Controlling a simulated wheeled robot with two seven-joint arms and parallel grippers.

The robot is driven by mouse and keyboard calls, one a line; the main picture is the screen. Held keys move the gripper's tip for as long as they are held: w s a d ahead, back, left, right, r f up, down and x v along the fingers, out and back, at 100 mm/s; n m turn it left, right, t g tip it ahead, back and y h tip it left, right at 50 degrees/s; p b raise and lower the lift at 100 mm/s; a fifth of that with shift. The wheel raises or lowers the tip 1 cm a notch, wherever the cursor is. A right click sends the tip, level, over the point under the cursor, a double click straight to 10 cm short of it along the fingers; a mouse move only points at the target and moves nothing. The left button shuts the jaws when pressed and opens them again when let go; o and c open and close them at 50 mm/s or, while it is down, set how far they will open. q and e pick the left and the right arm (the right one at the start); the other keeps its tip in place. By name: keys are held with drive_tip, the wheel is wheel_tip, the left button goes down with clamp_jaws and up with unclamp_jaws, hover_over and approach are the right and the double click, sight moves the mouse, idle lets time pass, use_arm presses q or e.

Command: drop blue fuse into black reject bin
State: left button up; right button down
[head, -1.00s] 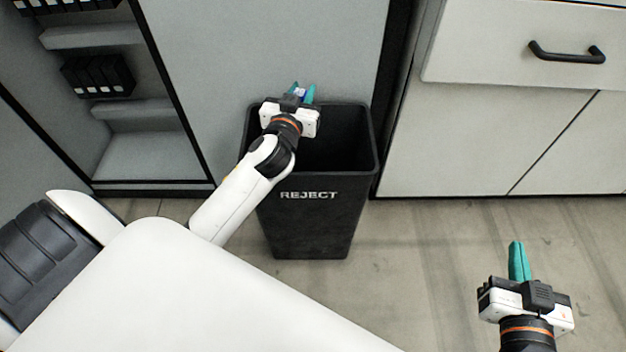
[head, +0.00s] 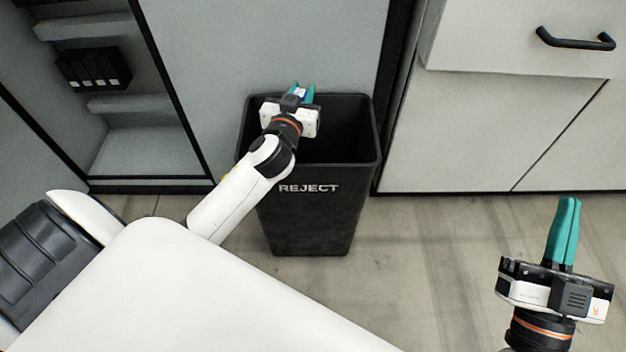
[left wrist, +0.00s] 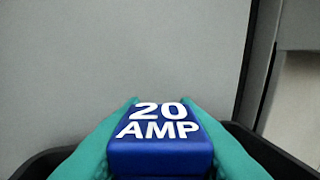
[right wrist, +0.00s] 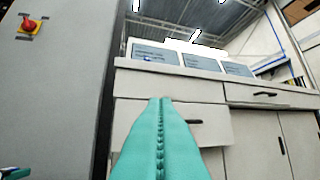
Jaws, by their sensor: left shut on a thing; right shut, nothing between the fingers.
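The blue fuse (left wrist: 160,143), marked "20 AMP", is between the teal fingers of my left gripper (head: 302,93), which is shut on it. The black reject bin (head: 310,220) stands upright on the floor, open at the top. My left gripper is over the bin's back left part, near its rim. The bin's rim also shows along the bottom of the left wrist view (left wrist: 270,153). My right gripper (head: 567,205) is shut and empty, out to the right over the floor.
A grey cabinet panel (head: 270,50) stands right behind the bin. An open cabinet at left has black modules (head: 93,69) on a shelf. A white drawer unit with a black handle (head: 575,39) is at right. A red knob (right wrist: 30,26) shows in the right wrist view.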

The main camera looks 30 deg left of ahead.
use_arm(q)
drive_tip(key=o, duration=1.1)
drive_tip(key=shift+s, duration=0.1)
drive_tip(key=shift+s+d, duration=0.2)
drive_tip(key=shift+s, duration=0.15)
drive_tip(key=p+v, duration=0.1)
drive_tip(key=v, duration=1)
drive_tip(key=shift+a, duration=0.1)
use_arm(e)
drive_tip(key=f+g, duration=0.1)
drive_tip(key=w+f+g, duration=0.1)
drive_tip(key=f+g+h, duration=0.1)
drive_tip(key=f, duration=0.1)
drive_tip(key=shift+w+d, duration=0.1)
drive_tip(key=shift+w, duration=0.25)
